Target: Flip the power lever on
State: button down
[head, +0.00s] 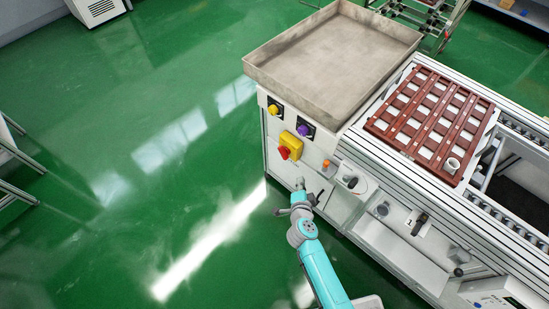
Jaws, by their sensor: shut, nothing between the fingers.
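A yellow switch box (293,144) with a red handle (284,153) sits on the light side panel of the conveyor machine. It looks like the power lever, but no label is readable. My gripper (299,183) is shut and empty, close to the panel, below the red handle and slightly right of it. A gap shows between the gripper and the handle in the picture. I cannot tell whether the fingertips touch the panel. A black lever (350,181) on a pale plate and another black handle (418,225) are further right on the machine's front.
Above the switch box are a yellow knob (273,110) and a purple knob (304,131). An orange button (326,164) is to its right. A large metal tray (335,50) tops the machine. A brown slotted pallet (430,120) lies on the conveyor. The green floor (130,180) at left is clear.

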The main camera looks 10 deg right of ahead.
jog(key=shift+w+a+f, duration=0.15)
jog(key=shift+w+a, duration=0.7)
jog(key=shift+w, duration=0.05)
send_near(284, 152)
jog(key=d+f, duration=0.1)
jog(key=w+d+f, duration=0.1)
jog(key=d, duration=0.1)
jog(key=w+d, duration=0.1)
jog(key=d, duration=0.1)
jog(key=shift+w+f, duration=0.15)
jog(key=shift+f, duration=0.25)
jog(key=shift+w+a+f, duration=0.9)
jog(key=shift+w+f, duration=0.15)
jog(key=shift+w, duration=0.05)
